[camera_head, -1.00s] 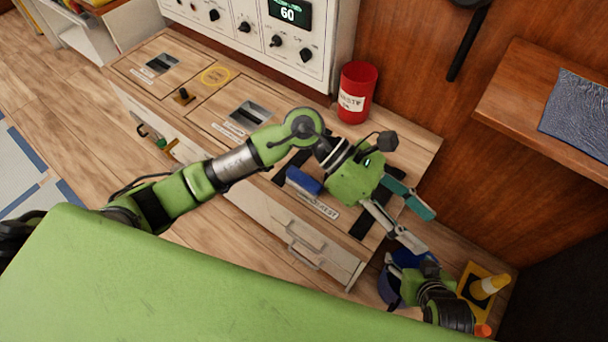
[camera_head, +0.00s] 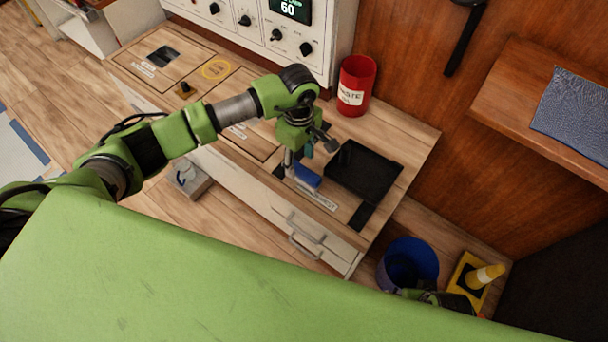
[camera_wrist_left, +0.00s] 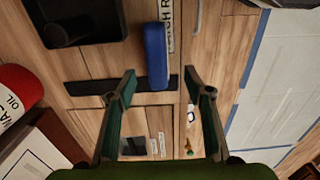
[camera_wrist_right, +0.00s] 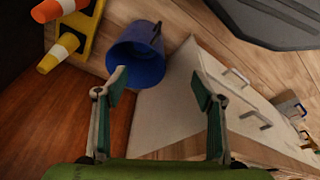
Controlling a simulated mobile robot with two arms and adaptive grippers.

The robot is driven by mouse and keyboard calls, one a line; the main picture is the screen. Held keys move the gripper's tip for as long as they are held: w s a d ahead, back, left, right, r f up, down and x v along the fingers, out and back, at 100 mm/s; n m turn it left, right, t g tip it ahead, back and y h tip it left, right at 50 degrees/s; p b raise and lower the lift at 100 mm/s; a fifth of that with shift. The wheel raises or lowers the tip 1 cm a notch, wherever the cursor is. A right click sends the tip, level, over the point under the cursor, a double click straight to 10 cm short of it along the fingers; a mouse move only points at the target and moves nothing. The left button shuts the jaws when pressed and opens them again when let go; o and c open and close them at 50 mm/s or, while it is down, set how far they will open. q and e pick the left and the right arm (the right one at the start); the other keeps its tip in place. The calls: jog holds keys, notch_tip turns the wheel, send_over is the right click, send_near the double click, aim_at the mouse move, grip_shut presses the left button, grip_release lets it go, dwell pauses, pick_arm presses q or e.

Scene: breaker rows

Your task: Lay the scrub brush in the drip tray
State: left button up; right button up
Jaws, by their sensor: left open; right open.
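The blue scrub brush (camera_head: 306,176) lies on the wooden counter beside the black drip tray (camera_head: 365,172), on its left. Part of the tray (camera_wrist_left: 80,22) shows there at the upper left. My right gripper (camera_wrist_right: 158,76) is open and empty, low near the blue bucket; in the head view it is mostly hidden.
A red waste can (camera_head: 356,86) stands behind the tray. The blue bucket (camera_head: 408,264) and a yellow stand with a cone (camera_head: 480,280) are on the floor at the right. A control panel (camera_head: 262,35) rises behind the counter. A wall shelf (camera_head: 510,100) juts out at the right.

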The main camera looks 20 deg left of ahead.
aim_at(300, 168)
pick_arm(q)
jog(key=f, duration=0.3)
jog(key=f+b, duration=0.1)
jog(key=f, duration=0.1)
jog(key=shift+w+f, duration=0.25)
jog(key=shift+f, duration=0.1)
pick_arm(e)
notch_tip(300, 168, up, 4)
jog(key=shift+w+f, duration=0.1)
jog(key=shift+f, duration=0.05)
pick_arm(q)
jog(key=c, duration=1.3)
jog(key=shift+r, duration=0.1)
jog(key=shift+c, duration=0.2)
